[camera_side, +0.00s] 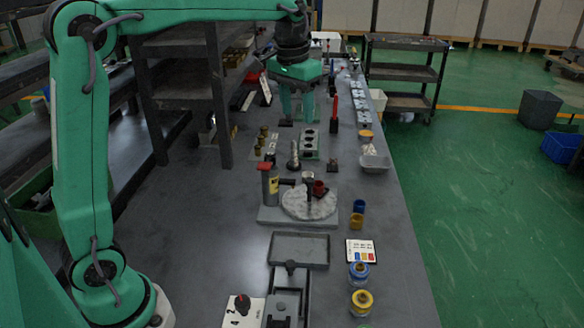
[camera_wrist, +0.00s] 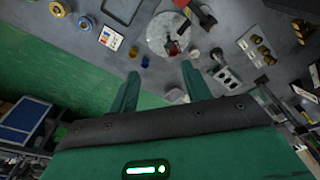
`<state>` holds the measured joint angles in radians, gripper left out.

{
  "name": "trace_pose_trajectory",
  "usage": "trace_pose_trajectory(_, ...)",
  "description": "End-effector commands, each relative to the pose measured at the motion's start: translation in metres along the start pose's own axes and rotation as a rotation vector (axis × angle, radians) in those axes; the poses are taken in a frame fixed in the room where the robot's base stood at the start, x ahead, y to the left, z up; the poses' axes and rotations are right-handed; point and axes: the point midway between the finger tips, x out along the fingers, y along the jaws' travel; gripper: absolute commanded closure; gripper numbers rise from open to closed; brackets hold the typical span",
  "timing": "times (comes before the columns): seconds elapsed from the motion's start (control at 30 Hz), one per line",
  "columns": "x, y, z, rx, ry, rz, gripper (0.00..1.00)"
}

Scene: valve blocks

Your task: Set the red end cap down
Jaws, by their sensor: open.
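A small red cup-shaped part, which looks like the red end cap (camera_side: 319,187), is at the right side of the pale round plate (camera_side: 296,204) beside a dark upright part. In the wrist view a red part (camera_wrist: 172,47) shows on the same plate; its exact support is unclear. My gripper (camera_side: 297,118) is open, with its fingers pointing down over the far part of the bench, well beyond the plate. In the wrist view the fingers (camera_wrist: 160,70) are spread apart and I see nothing between them in their grip.
A block with holes (camera_side: 310,143) and a metal tray (camera_side: 375,163) lie beyond. The left bench surface is mostly clear.

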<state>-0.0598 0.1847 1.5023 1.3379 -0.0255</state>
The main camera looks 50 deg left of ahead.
Motion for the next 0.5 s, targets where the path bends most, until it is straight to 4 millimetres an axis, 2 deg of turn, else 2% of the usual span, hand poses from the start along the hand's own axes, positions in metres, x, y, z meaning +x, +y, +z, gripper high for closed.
trace_pose_trajectory(0.03, -0.006, 0.001, 0.012, 0.005, 0.018, 0.001, 0.52)
trace_pose_trajectory(0.2, -0.016, 0.004, 0.048, 0.017, 0.076, 0.004, 0.52)
trace_pose_trajectory(0.5, -0.019, 0.007, 0.115, 0.039, 0.177, 0.009, 0.52)
